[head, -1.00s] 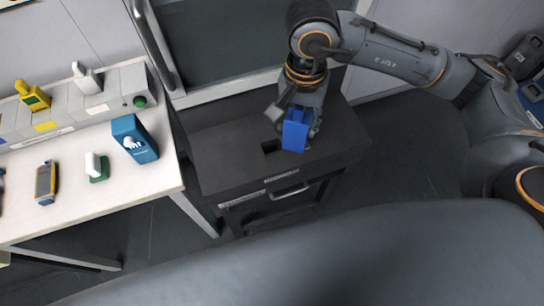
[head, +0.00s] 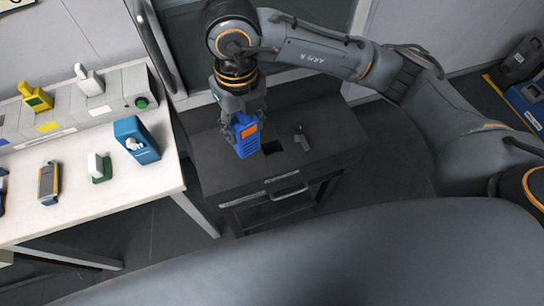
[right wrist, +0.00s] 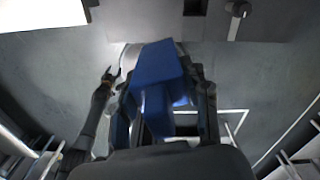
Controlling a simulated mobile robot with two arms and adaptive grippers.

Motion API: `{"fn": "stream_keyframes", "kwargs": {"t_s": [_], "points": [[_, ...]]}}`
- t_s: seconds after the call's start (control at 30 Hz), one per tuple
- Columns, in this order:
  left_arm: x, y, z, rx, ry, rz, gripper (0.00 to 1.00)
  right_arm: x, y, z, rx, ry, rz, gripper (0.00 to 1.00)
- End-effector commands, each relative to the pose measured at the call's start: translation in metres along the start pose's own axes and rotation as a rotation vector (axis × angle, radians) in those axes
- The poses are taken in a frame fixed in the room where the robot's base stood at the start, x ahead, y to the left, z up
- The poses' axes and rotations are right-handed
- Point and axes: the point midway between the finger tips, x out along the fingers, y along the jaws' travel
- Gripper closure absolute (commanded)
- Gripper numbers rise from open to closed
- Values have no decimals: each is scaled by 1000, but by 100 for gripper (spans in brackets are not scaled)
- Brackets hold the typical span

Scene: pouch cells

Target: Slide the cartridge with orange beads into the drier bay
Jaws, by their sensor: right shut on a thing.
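My right gripper (head: 243,118) is shut on a blue cartridge (head: 245,145) with an orange window on its face. It holds the cartridge upright, just left of a dark square opening (head: 272,147) in the top of a black cabinet (head: 220,170). Whether the cartridge's lower end touches the cabinet top cannot be told. In the right wrist view the cartridge (right wrist: 158,72) sits between the two fingers, and the opening (right wrist: 195,7) shows at the top edge.
A small grey lever (head: 302,138) stands up right of the opening. The white bench (head: 125,190) on the left carries a blue box (head: 136,140), a yellow-edged handheld device (head: 48,182) and a green-based white piece (head: 99,167). Black and blue cases (head: 525,95) lie at the far right.

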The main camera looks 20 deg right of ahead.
Motion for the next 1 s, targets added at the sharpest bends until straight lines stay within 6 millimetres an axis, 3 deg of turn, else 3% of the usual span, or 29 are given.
{"fn": "stream_keyframes", "kwargs": {"t_s": [0.3, 0.5, 0.63, 0.77, 1.0], "points": [[-5, 0, 0, 0, -1, -1, 51, -12, 34, 8, 673, -5, -7, 98], [-6, -1, 0, 0, -1, -1, 51, -15, 46, 11, 954, -10, -10, 98], [-7, -1, 0, 0, 0, -1, 51, -16, 48, 12, 1039, -11, -12, 98], [-11, -2, -1, 0, 0, -2, 51, -10, 34, 13, 1065, -8, -13, 98], [-20, -4, -1, 0, 0, -4, 51, 15, -23, 20, 1066, -6, -15, 98]]}}
